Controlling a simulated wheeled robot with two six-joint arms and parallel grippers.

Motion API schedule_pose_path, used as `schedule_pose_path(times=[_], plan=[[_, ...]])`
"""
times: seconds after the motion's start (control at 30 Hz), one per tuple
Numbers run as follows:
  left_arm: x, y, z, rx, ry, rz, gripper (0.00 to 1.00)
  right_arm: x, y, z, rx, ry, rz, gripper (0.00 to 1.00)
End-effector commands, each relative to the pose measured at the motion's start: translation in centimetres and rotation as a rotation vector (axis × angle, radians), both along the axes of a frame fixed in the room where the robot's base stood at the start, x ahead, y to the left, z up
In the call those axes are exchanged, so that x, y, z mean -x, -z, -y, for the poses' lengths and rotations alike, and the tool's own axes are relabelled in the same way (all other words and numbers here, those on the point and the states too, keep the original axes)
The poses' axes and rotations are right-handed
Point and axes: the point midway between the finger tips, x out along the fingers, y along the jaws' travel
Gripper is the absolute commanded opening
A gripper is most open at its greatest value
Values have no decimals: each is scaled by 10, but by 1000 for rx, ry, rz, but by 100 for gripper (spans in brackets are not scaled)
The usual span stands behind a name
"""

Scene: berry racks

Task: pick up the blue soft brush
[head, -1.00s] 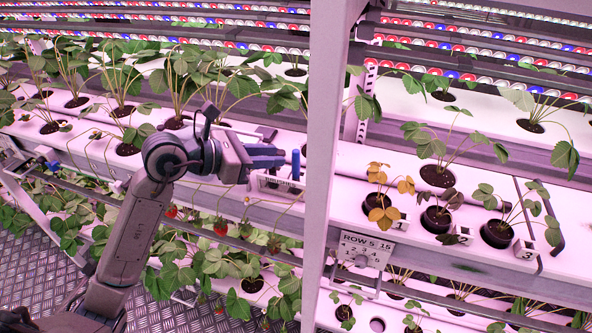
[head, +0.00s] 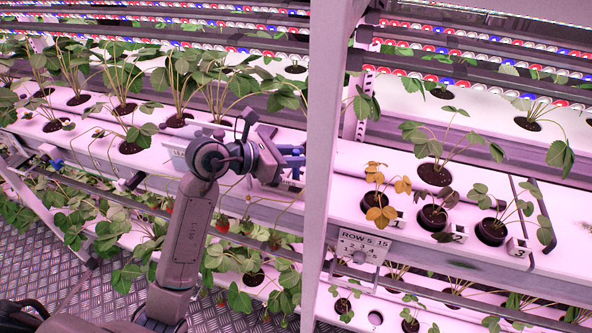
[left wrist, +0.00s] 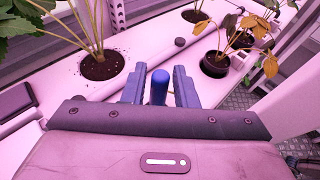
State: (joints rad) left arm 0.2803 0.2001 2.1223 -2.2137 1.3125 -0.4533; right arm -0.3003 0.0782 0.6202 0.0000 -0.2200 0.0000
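The blue soft brush (left wrist: 160,88) shows in the left wrist view as an upright, rounded blue handle between my two finger pads. My left gripper (left wrist: 159,72) has a finger on each side of it, with a narrow gap on both sides, so it looks open around the handle. The post hides part of the fingers and holder there. The brush's bristles are hidden. My right gripper is in neither view.
The grey upright post (head: 328,150) stands just right of my left gripper. Strawberry plants fill the white gutters, with a leafy one (left wrist: 100,66) left of the fingers and a yellowed one (left wrist: 216,64) right. A row sign (head: 360,246) hangs beyond the post.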

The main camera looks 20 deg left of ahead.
Motion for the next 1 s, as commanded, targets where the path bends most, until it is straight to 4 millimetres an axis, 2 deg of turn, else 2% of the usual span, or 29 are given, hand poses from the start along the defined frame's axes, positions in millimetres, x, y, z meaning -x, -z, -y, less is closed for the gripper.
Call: schedule_pose_path(times=[0.17, 0.3, 0.73, 0.87, 1.0], plan=[[0, 0, 0, 0, 0, 0, 26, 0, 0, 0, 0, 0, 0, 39], [0, 0, 0, 0, 0, 0, 0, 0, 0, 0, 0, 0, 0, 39], [0, -4, 0, -1, 0, 2, 0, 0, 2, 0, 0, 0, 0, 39], [0, -14, 0, -1, 0, 4, 0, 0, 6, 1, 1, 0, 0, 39], [-1, -32, 0, -1, 0, 7, 0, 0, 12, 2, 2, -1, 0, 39]])
